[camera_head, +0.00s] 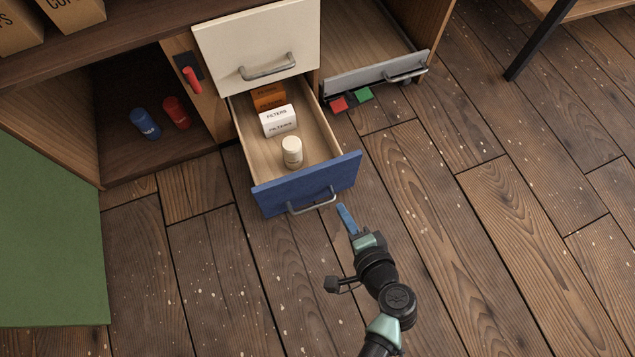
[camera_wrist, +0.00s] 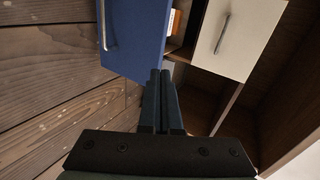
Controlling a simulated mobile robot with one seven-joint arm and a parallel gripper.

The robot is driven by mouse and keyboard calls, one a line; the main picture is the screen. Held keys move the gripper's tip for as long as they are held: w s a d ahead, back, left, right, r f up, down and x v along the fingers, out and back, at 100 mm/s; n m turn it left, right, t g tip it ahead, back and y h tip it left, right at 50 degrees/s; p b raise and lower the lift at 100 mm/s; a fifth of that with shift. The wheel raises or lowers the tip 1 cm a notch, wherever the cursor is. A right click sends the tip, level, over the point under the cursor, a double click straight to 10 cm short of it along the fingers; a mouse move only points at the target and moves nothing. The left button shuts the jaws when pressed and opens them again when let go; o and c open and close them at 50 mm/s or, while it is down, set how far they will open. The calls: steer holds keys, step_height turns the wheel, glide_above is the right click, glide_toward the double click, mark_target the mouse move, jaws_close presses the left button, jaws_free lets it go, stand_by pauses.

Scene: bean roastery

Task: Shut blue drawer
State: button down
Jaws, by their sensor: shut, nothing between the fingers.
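The blue drawer (camera_head: 308,185) is pulled out of the cabinet, with a grey bar handle on its front. Inside it are an orange box (camera_head: 268,97), a white filters box (camera_head: 279,121) and a small cream jar (camera_head: 292,152). My gripper (camera_head: 345,213) is shut and empty, just in front of the drawer's right front corner, near the handle's right end. I cannot tell whether it touches. In the wrist view, the shut fingers (camera_wrist: 160,95) point toward the edge of the blue front (camera_wrist: 133,42), with its handle at left.
A cream drawer (camera_head: 256,40) above looks closed. A green door (camera_head: 48,235) hangs open at left. The floor (camera_head: 480,240) to the right is clear.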

step_height(320, 180, down, 3)
steer(key=b, duration=0.6)
glide_toward(314, 173)
step_height(314, 173, down, 4)
steer(key=w, duration=0.2)
steer(key=shift+w+a+r+m+b, duration=0.1)
steer(key=shift+w+a+m+b, duration=0.15)
steer(key=shift+w, duration=0.3)
steer(key=shift+w+a+r+m+b, duration=0.1)
steer(key=shift+w+a+b, duration=0.05)
steer(key=shift+w+a, duration=0.4)
steer(key=shift+w, duration=0.5)
